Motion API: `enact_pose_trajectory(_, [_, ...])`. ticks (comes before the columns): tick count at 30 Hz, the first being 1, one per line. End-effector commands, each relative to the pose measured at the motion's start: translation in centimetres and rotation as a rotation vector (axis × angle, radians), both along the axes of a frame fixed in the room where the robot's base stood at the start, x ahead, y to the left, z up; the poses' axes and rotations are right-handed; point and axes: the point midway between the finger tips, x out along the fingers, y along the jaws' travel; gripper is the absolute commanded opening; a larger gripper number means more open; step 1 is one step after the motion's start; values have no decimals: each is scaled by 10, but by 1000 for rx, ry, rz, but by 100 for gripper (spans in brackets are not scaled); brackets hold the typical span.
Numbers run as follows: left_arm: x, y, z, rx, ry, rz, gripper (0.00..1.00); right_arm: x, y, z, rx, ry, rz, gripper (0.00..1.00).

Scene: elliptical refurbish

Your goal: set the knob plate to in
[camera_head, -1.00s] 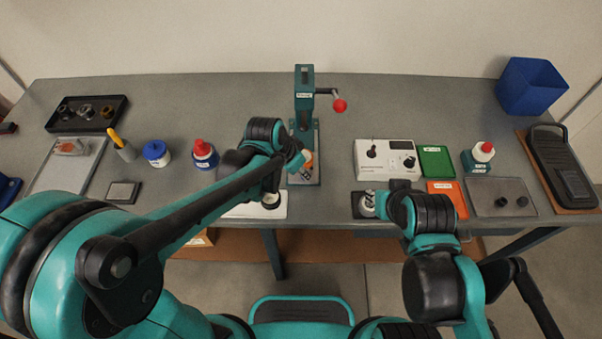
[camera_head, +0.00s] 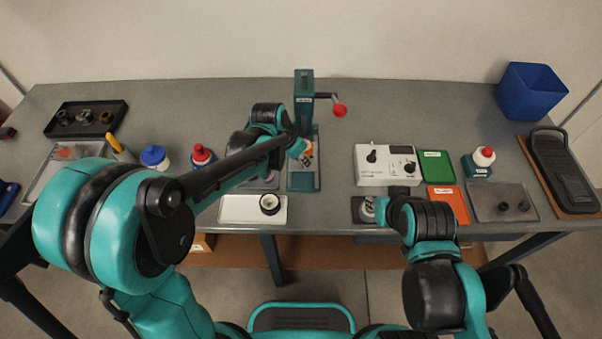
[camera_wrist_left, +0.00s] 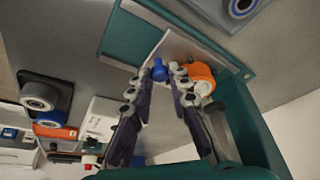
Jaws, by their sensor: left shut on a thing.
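The knob plate appears to be the pale plate (camera_head: 307,150) with an orange part, on the base of the teal press. In the left wrist view, the pale plate (camera_wrist_left: 182,46) carries an orange cylinder (camera_wrist_left: 200,75) and lies on a teal base. My left gripper (camera_wrist_left: 160,73) is shut on a small blue knob (camera_wrist_left: 158,68) by this plate, with the orange cylinder just to its right. In the head view my left gripper (camera_head: 299,148) is at the press, its fingers mostly hidden by the wrist. My right arm is over the front right of the bench, its fingers hidden.
The teal press (camera_head: 304,95) has a crank with a red ball (camera_head: 340,111). A white tray (camera_head: 240,209) with a dark ring is in front. A white control box (camera_head: 386,178), green tray (camera_head: 436,166) and orange tray (camera_head: 447,203) are to the right. Bottles stand left.

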Motion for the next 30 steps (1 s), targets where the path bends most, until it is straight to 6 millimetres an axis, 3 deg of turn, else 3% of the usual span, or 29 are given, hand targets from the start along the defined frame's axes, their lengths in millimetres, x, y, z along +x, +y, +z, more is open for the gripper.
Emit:
enact_pose_trajectory(3, [26, 0, 0, -1, 0, 1, 0, 0, 0, -1, 0, 0, 0, 27])
enact_pose_trajectory(7, [39, 0, 0, -1, -1, 0, 0, 0, 0, -1, 0, 0, 0, 27])
enact_pose_trajectory(16, [42, 0, 0, -2, -5, 2, 0, 0, 0, -1, 0, 0, 0, 27])
enact_pose_trajectory(17, [42, 0, 0, -1, -6, 2, 23, 0, 0, -1, 0, 0, 0, 27])
enact_pose_trajectory(18, [42, 0, 0, -2, -5, 2, 27, 0, 0, -1, 0, 0, 0, 27])
enact_pose_trajectory(26, [40, 0, 1, -1, -3, 0, 27, 0, 0, -1, 0, 0, 0, 27])
enact_pose_trajectory(30, [36, 4, 13, -1, -2, 1, 27, 0, 0, -1, 0, 0, 0, 27])
